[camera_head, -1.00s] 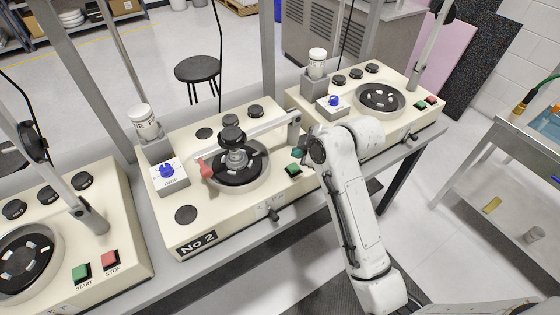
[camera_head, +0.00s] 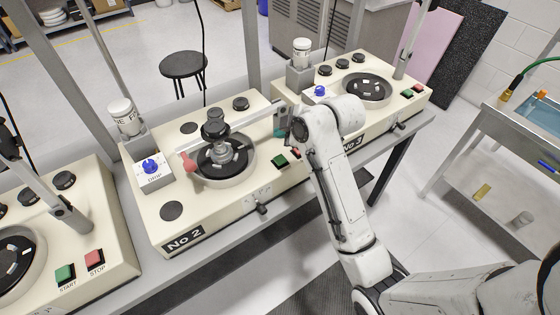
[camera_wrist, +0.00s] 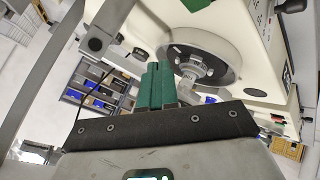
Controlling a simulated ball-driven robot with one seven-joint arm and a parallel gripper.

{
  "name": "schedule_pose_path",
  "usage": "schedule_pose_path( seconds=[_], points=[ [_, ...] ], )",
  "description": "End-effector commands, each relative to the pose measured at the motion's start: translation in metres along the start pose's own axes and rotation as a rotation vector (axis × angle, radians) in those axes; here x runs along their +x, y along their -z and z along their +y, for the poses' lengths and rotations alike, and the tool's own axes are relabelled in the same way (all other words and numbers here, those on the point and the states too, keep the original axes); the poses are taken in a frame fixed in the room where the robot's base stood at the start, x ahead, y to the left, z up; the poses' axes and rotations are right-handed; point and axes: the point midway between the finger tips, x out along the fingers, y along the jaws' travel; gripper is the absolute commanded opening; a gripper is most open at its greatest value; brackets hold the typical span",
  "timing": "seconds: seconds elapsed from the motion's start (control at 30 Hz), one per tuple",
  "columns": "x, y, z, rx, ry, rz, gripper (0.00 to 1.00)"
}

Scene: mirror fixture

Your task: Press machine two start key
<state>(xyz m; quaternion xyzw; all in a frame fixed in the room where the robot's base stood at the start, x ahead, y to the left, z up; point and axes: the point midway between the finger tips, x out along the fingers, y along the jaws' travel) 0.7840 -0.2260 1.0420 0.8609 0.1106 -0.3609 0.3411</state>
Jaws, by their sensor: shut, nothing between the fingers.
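Machine No 2 (camera_head: 150,238) is the cream polishing unit in the middle of the head view, with its label on the front. Its green start key (camera_head: 279,161) is on the right part of its top. The red stop key (camera_head: 295,153) beside it is partly hidden by my arm. My gripper (camera_head: 280,131) has teal fingers, mostly hidden behind my wrist, and appears just behind the start key, apart from it. In the wrist view the gripper (camera_wrist: 157,85) has its fingers together and empty. A green key (camera_wrist: 196,5) shows at that view's top edge.
A round bowl with a dark plate (camera_head: 237,178) and a lever arm (camera_head: 240,127) sit left of the keys. Machine No 3 (camera_head: 378,122) stands to the right, the left machine (camera_head: 120,268) to the left. A sink table (camera_head: 500,115) is far right.

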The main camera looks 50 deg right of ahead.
Motion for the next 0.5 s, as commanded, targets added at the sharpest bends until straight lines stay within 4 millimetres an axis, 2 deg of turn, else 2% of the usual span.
schedule_pose_path(
  seconds=[0.03,0.2,0.5],
  points=[
    [0.008,-0.006,-0.006,0.001,0.000,0.000,0.00],
    [0.023,-0.018,-0.017,0.001,-0.001,-0.001,0.00],
    [0.045,-0.033,-0.033,0.001,0.000,0.000,0.00]
  ],
)
